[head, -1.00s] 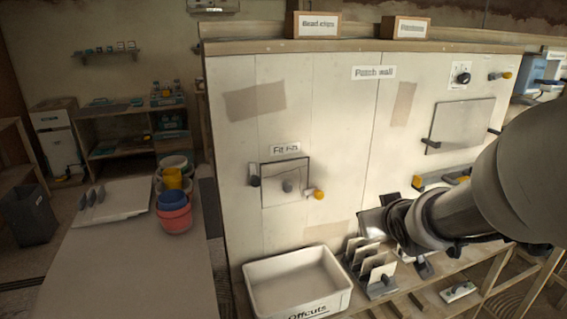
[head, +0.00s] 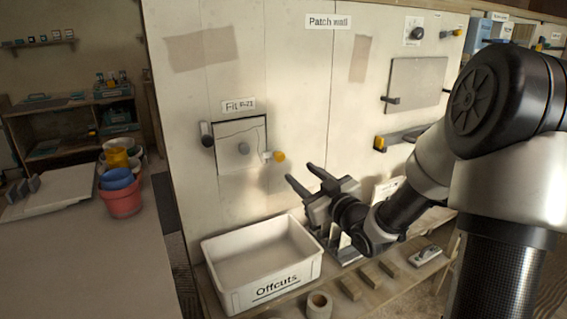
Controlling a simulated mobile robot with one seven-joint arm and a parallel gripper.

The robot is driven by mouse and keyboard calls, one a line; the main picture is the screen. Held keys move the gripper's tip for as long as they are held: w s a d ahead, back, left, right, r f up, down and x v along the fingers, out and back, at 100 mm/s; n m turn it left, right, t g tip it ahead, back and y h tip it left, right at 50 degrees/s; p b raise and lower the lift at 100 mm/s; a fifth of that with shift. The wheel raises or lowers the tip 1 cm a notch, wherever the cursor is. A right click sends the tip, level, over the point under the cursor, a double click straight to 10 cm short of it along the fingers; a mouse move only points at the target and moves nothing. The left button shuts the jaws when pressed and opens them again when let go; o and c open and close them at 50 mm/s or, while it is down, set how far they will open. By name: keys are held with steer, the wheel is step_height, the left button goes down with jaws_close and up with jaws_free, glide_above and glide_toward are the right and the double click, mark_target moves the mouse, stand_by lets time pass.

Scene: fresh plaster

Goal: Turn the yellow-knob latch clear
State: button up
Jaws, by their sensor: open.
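The yellow-knob latch (head: 279,157) is at the right edge of a small square panel (head: 240,133) under the "Fit" label on the patch wall. Its pale bar lies roughly level, reaching from the knob to the panel's edge.
A white "Offcuts" bin (head: 262,262) stands below the panel. Wooden blocks and a round pot (head: 318,305) lie on the shelf beside it. A larger board (head: 416,84) is held on the wall at right, with a yellow-ended fitting (head: 379,143) below it. A table with pots (head: 121,192) is at left.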

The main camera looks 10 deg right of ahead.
mark_target(281, 157)
steer(key=b+x, duration=0.1)
steer(key=x, duration=0.9)
steer(key=shift+w+a, duration=0.1)
steer(key=shift+w, duration=0.3)
steer(key=c, duration=1)
steer(key=shift+c, duration=0.2)
